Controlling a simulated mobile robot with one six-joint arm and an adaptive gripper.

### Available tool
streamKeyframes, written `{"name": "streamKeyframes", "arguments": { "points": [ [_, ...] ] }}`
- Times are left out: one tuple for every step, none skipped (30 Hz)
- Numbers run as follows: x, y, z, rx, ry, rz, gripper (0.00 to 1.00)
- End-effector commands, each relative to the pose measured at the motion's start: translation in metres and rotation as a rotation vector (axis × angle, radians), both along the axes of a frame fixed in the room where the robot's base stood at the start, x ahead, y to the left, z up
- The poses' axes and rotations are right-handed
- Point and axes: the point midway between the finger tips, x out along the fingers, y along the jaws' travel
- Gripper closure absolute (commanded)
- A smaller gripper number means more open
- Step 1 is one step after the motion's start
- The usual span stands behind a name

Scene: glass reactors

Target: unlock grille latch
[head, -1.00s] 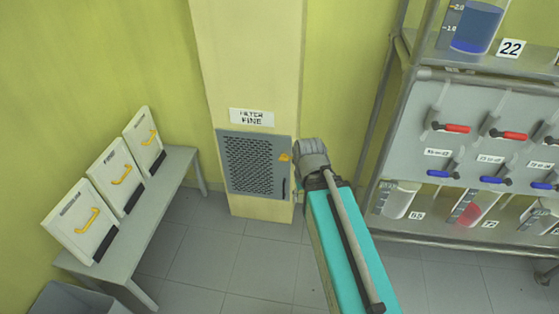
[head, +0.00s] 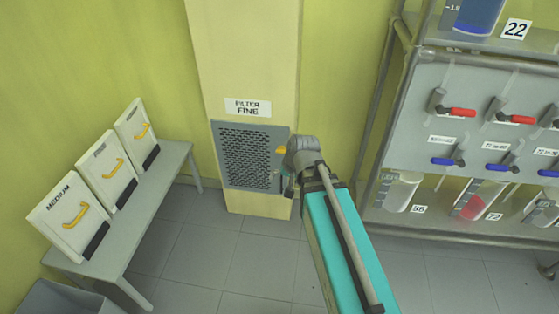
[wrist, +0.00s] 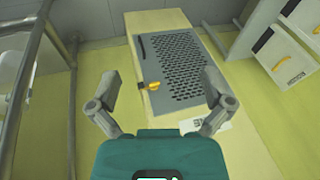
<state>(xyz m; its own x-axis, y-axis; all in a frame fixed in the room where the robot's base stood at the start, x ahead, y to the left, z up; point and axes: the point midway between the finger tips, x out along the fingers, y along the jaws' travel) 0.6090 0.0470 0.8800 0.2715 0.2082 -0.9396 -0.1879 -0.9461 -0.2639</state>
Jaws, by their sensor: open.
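The grey perforated grille (head: 247,150) is set in a cream pillar under a "FILTER FINE" label. Its small yellow-orange latch (head: 280,150) is at the right edge in the head view. In the wrist view the grille (wrist: 181,70) shows upside down, with the latch (wrist: 153,86) between my fingers but farther off. My gripper (wrist: 160,92) is open, its two fingers spread apart, and nothing is between them at close range.
A grey bench (head: 140,215) on the left bears white filter panels (head: 68,215) with yellow handles. A metal rack (head: 405,110) with red and blue valves and containers stands close on the right. A grey bin (head: 60,300) is at bottom left. The tiled floor between is clear.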

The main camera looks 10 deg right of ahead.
Motion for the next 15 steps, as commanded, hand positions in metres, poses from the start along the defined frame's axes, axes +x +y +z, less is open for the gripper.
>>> {"name": "streamKeyframes", "arguments": {
  "points": [
    [0.012, 0.007, -0.018, 0.041, -0.032, -0.034, 0.00],
    [0.018, 0.012, -0.022, 0.067, -0.053, -0.056, 0.00],
    [0.026, 0.017, -0.027, 0.103, -0.078, -0.086, 0.00],
    [0.033, 0.021, -0.030, 0.132, -0.096, -0.110, 0.00],
    [0.039, 0.025, -0.033, 0.160, -0.114, -0.134, 0.00],
    [0.047, 0.031, -0.037, 0.198, -0.138, -0.165, 0.00],
    [0.052, 0.035, -0.039, 0.229, -0.155, -0.189, 0.00],
    [0.058, 0.038, -0.042, 0.258, -0.169, -0.213, 0.00],
    [0.066, 0.043, -0.045, 0.298, -0.190, -0.246, 0.00],
    [0.071, 0.046, -0.048, 0.329, -0.206, -0.270, 0.00],
    [0.077, 0.050, -0.050, 0.360, -0.220, -0.295, 0.00],
    [0.084, 0.054, -0.053, 0.402, -0.238, -0.328, 0.00],
    [0.090, 0.056, -0.055, 0.434, -0.252, -0.353, 0.00],
    [0.095, 0.059, -0.057, 0.466, -0.265, -0.379, 0.00],
    [0.102, 0.062, -0.059, 0.509, -0.280, -0.414, 0.00]
  ]
}}
